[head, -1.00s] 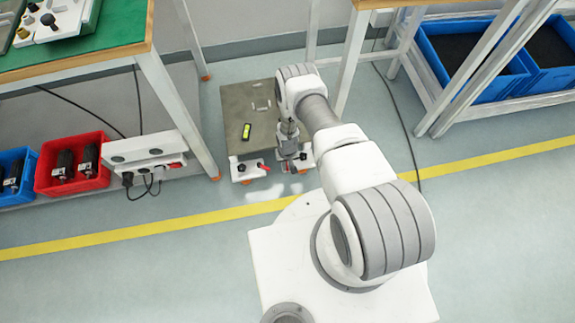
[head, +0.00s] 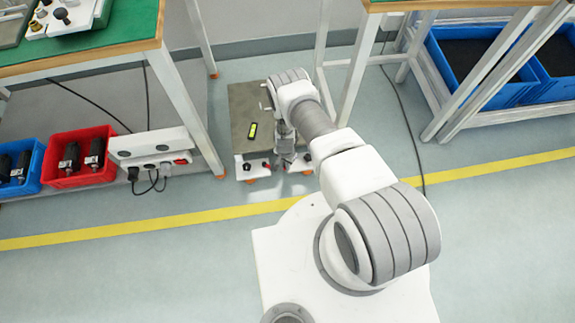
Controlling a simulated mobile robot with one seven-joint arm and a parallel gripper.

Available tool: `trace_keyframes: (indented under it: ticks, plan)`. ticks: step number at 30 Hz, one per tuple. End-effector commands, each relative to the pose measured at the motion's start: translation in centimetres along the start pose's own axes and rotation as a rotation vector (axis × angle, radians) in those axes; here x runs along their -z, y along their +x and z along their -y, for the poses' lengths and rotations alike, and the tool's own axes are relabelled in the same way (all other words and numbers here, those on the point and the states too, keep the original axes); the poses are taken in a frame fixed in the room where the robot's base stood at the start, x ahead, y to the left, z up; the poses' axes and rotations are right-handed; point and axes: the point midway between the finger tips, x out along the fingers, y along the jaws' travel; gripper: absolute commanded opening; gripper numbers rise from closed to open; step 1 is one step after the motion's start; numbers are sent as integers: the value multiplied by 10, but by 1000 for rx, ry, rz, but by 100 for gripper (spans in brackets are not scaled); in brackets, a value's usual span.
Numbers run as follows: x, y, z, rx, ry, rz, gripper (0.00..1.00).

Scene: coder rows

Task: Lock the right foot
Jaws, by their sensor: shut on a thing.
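A low grey platform (head: 242,107) stands on the floor between two benches, with white feet at its near edge. The left foot (head: 246,172) is white with a dark knob and a red part beside it. The right foot (head: 300,163) is mostly hidden behind my gripper. My gripper (head: 287,158) points down at the right foot and is shut on a small part there. The fingertips and the part between them are too small to make out clearly.
A small black and yellow device (head: 252,131) lies on the platform. A green-topped bench (head: 120,40) stands left, above a red bin (head: 75,178) and a power box (head: 152,145). Blue bins (head: 470,60) are at right.

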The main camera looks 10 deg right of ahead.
Motion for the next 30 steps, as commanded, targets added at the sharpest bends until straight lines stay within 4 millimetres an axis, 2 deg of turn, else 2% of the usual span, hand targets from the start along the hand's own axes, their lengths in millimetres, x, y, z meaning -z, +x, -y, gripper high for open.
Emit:
trace_keyframes:
  ticks: [9,26,27,30]
  plan:
    - [0,0,5,0,126,0,0]
    - [0,0,6,1,154,0,0]
    - [1,0,6,1,154,0,22]
    - [1,0,6,1,153,0,40]
